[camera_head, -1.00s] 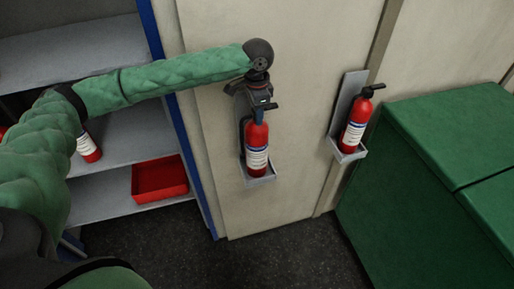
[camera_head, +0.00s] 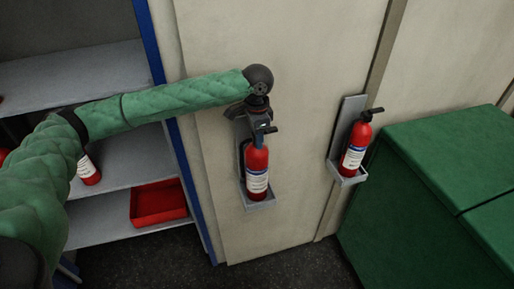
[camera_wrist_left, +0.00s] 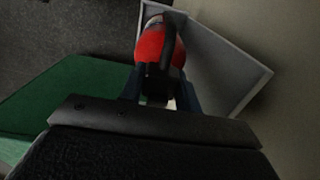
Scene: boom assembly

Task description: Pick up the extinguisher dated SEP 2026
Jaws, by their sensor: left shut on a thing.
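A red extinguisher (camera_head: 257,172) with a white label stands upright in a grey wall bracket (camera_head: 262,203) in the middle of the head view. My left gripper (camera_head: 259,129) is shut on its top, near the black handle. In the left wrist view the red body (camera_wrist_left: 153,47) and dark handle show between my left gripper's fingers (camera_wrist_left: 160,88). A second red extinguisher (camera_head: 356,146) sits in another bracket (camera_head: 347,178) to the right. A third extinguisher (camera_head: 88,170) stands on the shelf at left, partly behind my arm. The label dates are too small to read. My right gripper is not in view.
A shelf unit with a blue post (camera_head: 184,150) stands at left, with a red tray (camera_head: 160,203) on its lower shelf. Green boxes (camera_head: 430,190) fill the right side. Dark floor (camera_head: 290,268) is free below the brackets.

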